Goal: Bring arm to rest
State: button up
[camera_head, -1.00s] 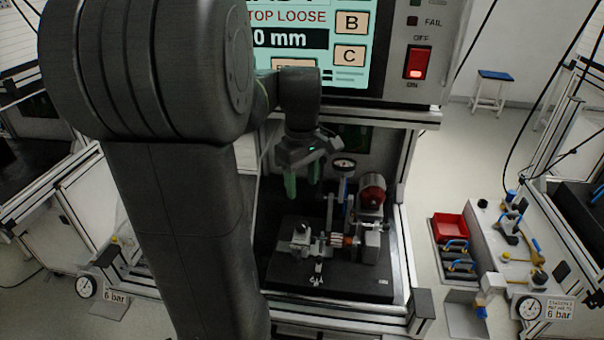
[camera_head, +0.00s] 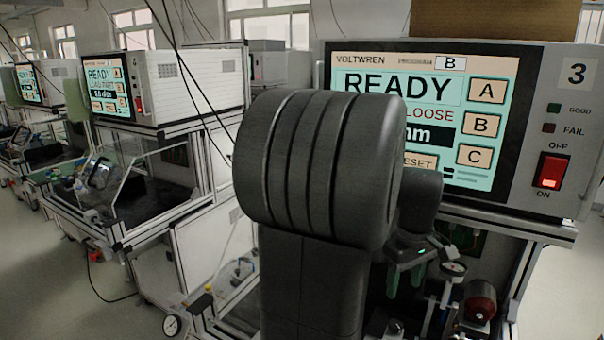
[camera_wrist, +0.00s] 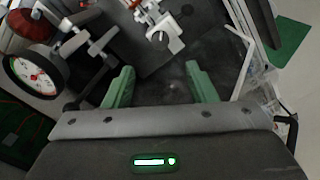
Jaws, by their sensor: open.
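My gripper (camera_head: 406,280) hangs below my dark arm in the head view, in front of the station with the READY screen. Its two green fingers are apart with nothing between them. In the wrist view my gripper (camera_wrist: 160,88) also shows open and empty, above a dark plate (camera_wrist: 160,60). My arm's large upper links cover the middle of the head view and part of the screen.
The gauge (camera_wrist: 36,74) is at the left in the wrist view. The READY screen (camera_head: 425,110) and red switch (camera_head: 551,170) are above. More stations (camera_head: 165,85) stand left.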

aim_at(396, 323)
notch_tip(396, 323, down, 11)
jog(key=shift+f, duration=0.1)
jog(key=shift+r, duration=0.2)
dwell(0.4)
